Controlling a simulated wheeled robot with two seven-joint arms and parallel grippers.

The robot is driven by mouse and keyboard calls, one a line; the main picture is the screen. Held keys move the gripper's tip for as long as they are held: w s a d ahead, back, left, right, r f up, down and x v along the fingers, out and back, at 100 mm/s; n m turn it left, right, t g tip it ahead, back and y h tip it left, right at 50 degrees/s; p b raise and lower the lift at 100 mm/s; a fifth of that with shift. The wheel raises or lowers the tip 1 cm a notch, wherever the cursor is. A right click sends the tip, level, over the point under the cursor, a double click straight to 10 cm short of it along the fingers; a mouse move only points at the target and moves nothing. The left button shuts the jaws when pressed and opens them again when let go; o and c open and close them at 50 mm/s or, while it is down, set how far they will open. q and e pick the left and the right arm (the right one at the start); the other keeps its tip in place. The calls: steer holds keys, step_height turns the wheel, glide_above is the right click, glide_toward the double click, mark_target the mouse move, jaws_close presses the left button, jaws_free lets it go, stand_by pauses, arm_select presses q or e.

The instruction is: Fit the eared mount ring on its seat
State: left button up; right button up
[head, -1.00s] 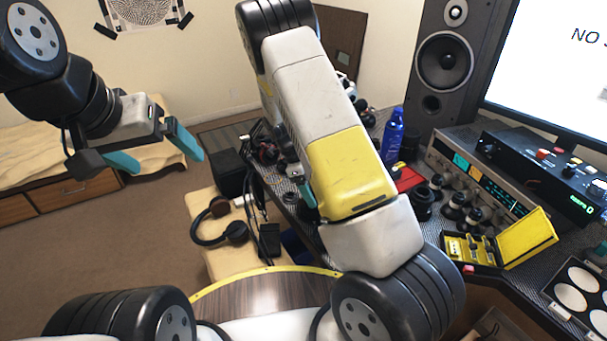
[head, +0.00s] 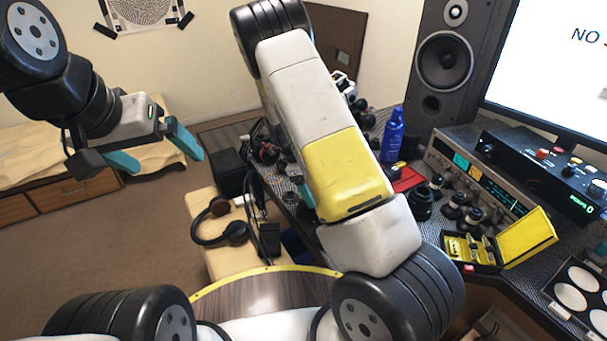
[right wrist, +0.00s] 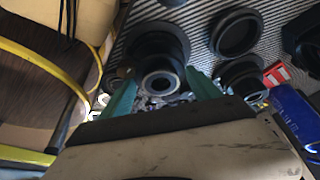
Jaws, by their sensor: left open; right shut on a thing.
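In the right wrist view my right gripper (right wrist: 163,78) is shut on a silver-grey ring (right wrist: 160,73), which I take for the eared mount ring; its ears are not clear. The ring lies between the two teal fingers, over or against a dark round lens body (right wrist: 155,45). Whether it touches its seat cannot be told. In the head view my right forearm hides most of that gripper; a teal finger shows beside the yellow cover. My left gripper (head: 154,150) is open and empty, high at the left, away from the bench.
Dark lens parts, including a round ring (right wrist: 237,32), stand on the patterned mat. A blue bottle (head: 394,135), a red tray (head: 407,180) and a yellow case (head: 527,238) are on the bench. Headphones (head: 213,232) lie on a cushioned seat at left. The bench carries many objects.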

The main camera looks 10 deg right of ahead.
steer(key=o, duration=1.5)
steer(key=shift+o, duration=0.2)
steer(key=shift+r, duration=0.1)
steer(key=shift+r, duration=3.4)
